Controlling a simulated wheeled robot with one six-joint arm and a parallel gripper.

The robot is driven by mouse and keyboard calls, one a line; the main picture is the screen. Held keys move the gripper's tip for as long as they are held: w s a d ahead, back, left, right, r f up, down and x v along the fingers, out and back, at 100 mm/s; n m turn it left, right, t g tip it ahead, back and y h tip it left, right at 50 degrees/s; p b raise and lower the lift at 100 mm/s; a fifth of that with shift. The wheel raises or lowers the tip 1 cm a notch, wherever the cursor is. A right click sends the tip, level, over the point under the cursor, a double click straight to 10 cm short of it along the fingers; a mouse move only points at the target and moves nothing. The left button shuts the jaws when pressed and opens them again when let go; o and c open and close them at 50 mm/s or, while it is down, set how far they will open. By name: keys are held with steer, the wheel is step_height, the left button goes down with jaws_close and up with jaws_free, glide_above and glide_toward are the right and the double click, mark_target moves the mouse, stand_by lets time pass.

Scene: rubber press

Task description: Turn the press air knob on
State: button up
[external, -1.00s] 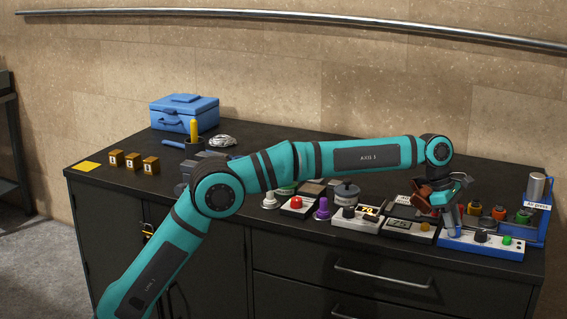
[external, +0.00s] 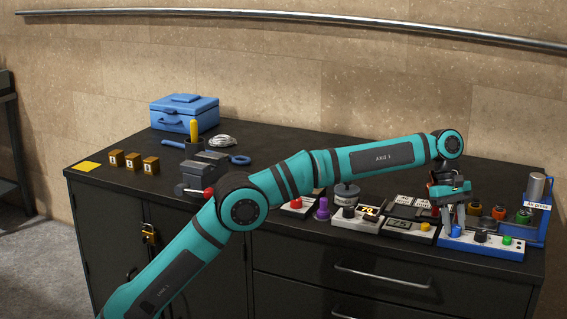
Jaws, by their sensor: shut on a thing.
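A blue-edged white control panel (external: 467,248) lies at the front right of the bench. It carries a black knob (external: 481,236) near its middle and a green button (external: 506,240) at its right. My gripper (external: 453,229) points down at the left end of this panel. Its fingers are shut on a small part there, apparently the press air knob, which the fingers mostly hide. I cannot read which way that knob is turned.
A blue stand with a metal cylinder (external: 535,187) and a small label (external: 537,205) stands just right of my gripper. Orange and green knobs (external: 498,212) are behind the panel. A grey display box (external: 407,228) is close on the left.

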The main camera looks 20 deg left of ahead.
steer(key=shift+m, duration=0.7)
steer(key=shift+g, duration=0.3)
steer(key=o, duration=1)
steer(key=shift+w, duration=0.1)
steer(key=shift+c, duration=0.2)
steer(key=v, duration=0.7)
steer(key=shift+r, duration=0.25)
steer(key=shift+d, duration=0.1)
